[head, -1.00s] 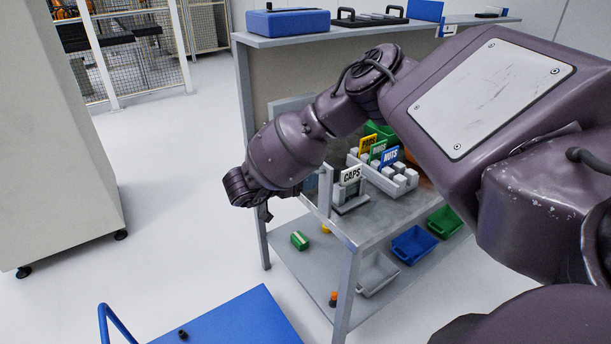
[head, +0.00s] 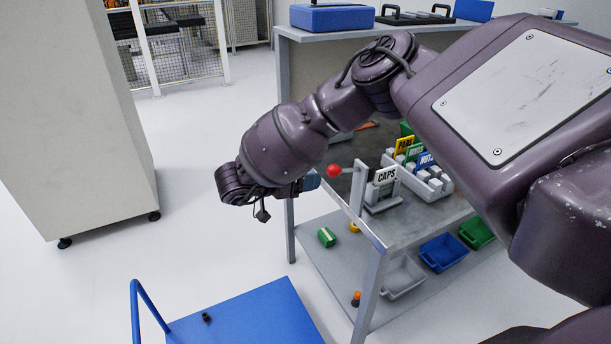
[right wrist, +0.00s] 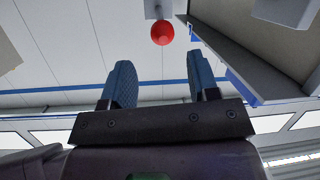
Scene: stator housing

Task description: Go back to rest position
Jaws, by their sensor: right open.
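My right gripper (head: 308,183) is at the end of my purple arm, by the near left corner of the grey workbench. My left gripper is not in view.
The grey workbench (head: 415,228) carries a CAPS sign (head: 386,177) and grey holders with PADS and NUTS signs. Bins, including a blue bin (head: 442,252), sit on its lower shelf. A blue cart (head: 245,318) is at the front. Open floor lies left of the bench.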

